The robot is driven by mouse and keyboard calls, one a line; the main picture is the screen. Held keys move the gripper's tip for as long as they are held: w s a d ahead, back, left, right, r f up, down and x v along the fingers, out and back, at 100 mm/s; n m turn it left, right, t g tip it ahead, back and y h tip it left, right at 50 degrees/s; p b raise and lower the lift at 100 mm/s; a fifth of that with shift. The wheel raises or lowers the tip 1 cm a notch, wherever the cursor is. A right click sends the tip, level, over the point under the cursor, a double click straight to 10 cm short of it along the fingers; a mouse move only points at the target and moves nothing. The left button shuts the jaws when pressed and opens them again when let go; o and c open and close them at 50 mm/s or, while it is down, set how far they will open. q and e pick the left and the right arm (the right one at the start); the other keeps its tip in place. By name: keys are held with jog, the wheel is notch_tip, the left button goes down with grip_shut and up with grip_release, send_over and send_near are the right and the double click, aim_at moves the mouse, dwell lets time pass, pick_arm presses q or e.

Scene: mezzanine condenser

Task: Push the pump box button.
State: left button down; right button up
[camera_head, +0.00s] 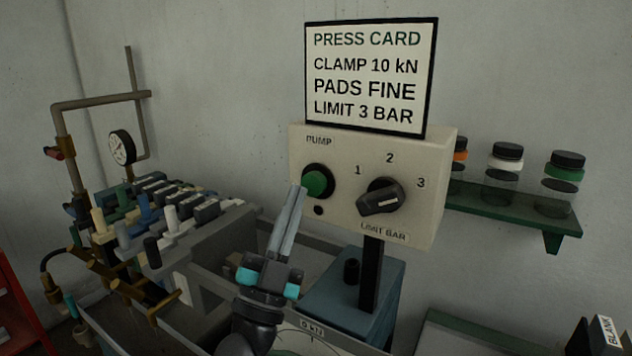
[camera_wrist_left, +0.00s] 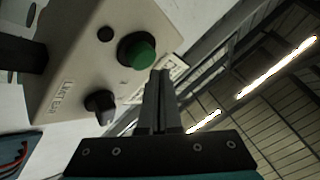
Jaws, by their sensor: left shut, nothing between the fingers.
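The pump box (camera_head: 415,215) is a cream box on a dark post, marked PUMP and LIMIT BAR. Its green button (camera_head: 316,182) sits in a black ring at the left of the face. A black knob (camera_head: 380,197) with marks 1, 2 and 3 is to its right. My left gripper (camera_head: 299,190) is shut and empty, its tips just below and left of the button in the head view. In the left wrist view the fingers (camera_wrist_left: 160,75) point up beside the green button (camera_wrist_left: 138,52); I cannot tell whether they touch it. My right gripper is not in view.
A press card (camera_head: 370,75) stands on top of the box. A green shelf (camera_head: 510,207) with several jars is at the right. A filter press with blocks (camera_head: 165,215), pipes and a gauge (camera_head: 121,147) fills the left. A blue pump unit (camera_head: 350,285) is below the box.

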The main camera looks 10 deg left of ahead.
pick_arm(q)
jog(key=shift+s+a+p, duration=0.35)
jog(key=shift+s+p, duration=0.05)
jog(key=shift+s, duration=0.55)
jog(key=shift+s+a+p, duration=0.35)
jog(key=shift+s+p, duration=0.05)
jog(key=shift+s, duration=0.5)
jog(key=shift+s+a+p, duration=0.35)
jog(key=shift+s+p, duration=0.05)
jog(key=shift+s, duration=0.55)
